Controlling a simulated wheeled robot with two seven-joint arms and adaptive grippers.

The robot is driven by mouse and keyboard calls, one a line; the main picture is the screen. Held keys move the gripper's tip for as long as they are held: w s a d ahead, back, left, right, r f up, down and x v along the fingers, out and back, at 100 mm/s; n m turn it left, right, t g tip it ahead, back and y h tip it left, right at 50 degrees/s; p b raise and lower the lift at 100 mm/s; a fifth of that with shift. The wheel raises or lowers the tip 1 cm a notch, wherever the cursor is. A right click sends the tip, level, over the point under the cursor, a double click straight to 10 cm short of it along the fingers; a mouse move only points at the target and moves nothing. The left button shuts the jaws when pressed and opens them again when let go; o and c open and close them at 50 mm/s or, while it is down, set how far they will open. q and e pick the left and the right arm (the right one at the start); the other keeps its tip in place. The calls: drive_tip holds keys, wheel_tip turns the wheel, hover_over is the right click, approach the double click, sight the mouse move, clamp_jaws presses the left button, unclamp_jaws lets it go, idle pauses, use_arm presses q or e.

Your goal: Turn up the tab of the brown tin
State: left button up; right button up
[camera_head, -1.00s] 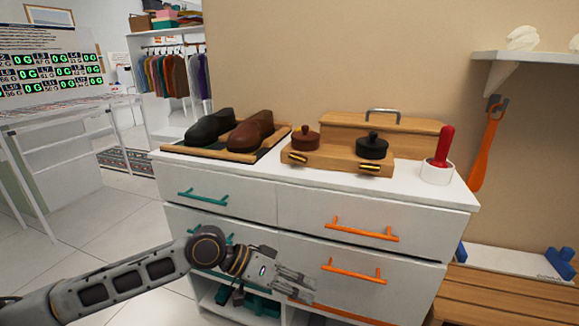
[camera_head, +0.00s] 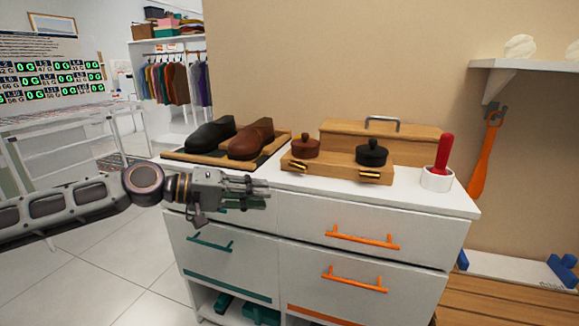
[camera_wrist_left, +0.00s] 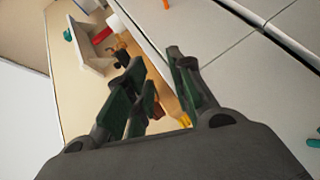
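The brown tin (camera_head: 305,146) with its knobbed lid sits on the left of a wooden holder (camera_head: 336,169) on the white dresser. A gold tab (camera_head: 297,166) shows at the holder's front edge below it. My left gripper (camera_head: 256,190) is in front of the dresser near top height, left of and nearer than the tin, touching nothing visible. In the left wrist view the fingers (camera_wrist_left: 158,78) are apart with nothing between them. There the brown tin (camera_wrist_left: 157,108) is mostly hidden behind a finger and a gold tab (camera_wrist_left: 184,120) shows. My right gripper is out of view.
A black tin (camera_head: 371,153) with another gold tab (camera_head: 369,175) stands right of the brown one. A wooden box (camera_head: 350,131) with a metal handle stands behind. Dark shoes (camera_head: 249,139) are at the left, a red-handled tool in a white cup (camera_head: 437,179) at the right. Drawer handles (camera_head: 362,236) protrude below.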

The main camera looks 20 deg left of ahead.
use_arm(q)
drive_tip(key=w+a+r+n+t, duration=0.1)
drive_tip(key=a+r+n+t, duration=0.1)
drive_tip(key=a+r, duration=0.3)
drive_tip(key=shift+w+r+n+y, duration=0.15)
drive_tip(key=shift+r+n+y, duration=0.15)
drive_tip(key=shift+n, duration=0.2)
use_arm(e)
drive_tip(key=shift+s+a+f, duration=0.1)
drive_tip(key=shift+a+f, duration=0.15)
use_arm(q)
drive_tip(key=shift+w+d+f, duration=0.15)
drive_tip(key=shift+d, duration=0.15)
drive_tip(key=shift+x, duration=1.75)
drive_tip(key=shift+d, duration=0.3)
drive_tip(key=shift+w+d, duration=0.3)
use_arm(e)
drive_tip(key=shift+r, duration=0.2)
use_arm(q)
drive_tip(key=shift+w+a+p, duration=0.15)
drive_tip(key=shift+w+p, duration=0.15)
drive_tip(key=shift+p, duration=0.05)
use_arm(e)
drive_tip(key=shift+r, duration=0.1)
